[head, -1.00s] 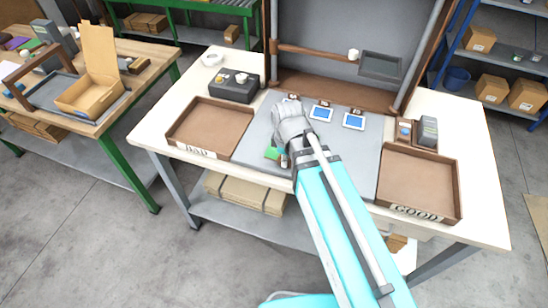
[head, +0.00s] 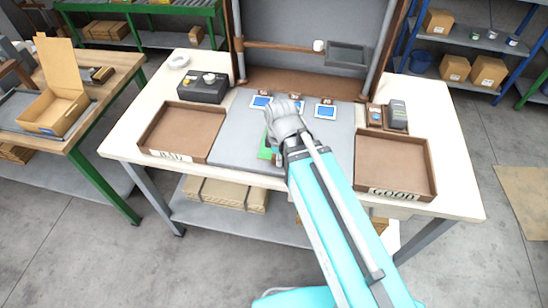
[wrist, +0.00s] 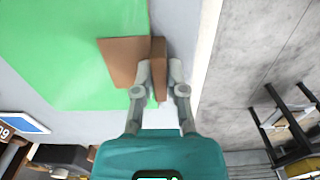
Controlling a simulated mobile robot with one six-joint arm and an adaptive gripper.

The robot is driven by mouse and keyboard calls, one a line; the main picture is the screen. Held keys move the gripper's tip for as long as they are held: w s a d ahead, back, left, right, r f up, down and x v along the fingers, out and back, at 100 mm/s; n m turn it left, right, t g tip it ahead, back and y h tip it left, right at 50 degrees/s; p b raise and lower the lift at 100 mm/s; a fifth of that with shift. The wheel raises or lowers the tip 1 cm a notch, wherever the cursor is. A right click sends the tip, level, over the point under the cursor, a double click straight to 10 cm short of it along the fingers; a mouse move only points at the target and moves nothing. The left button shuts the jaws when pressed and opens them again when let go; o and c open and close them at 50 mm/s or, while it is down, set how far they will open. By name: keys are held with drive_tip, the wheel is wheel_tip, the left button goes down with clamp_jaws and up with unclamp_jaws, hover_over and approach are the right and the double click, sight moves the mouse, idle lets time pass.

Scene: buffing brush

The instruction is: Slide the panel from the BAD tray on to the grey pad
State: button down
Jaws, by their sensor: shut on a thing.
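A green panel (head: 264,151) lies on the grey pad (head: 232,135), near its front edge and mostly hidden behind my arm. In the wrist view the green panel (wrist: 60,45) fills the upper left. My gripper (wrist: 160,75) is low at the pad's front edge, shut on a brown piece (wrist: 124,60) that overlaps the panel. I cannot tell whether the piece is fixed to the panel. In the head view my gripper (head: 277,154) is partly hidden by its own wrist. The brown BAD tray (head: 183,132) at the left is empty.
An empty GOOD tray (head: 395,165) is at the right. Blue-faced cards (head: 325,111) stand along the pad's back. A black control box (head: 204,88) is behind the BAD tray, and a small device (head: 396,115) is behind the GOOD tray. The pad's right half is clear.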

drive_tip(key=c, duration=0.6)
unclamp_jaws()
drive_tip(key=shift+a, duration=0.1)
drive_tip(key=shift+s, duration=0.1)
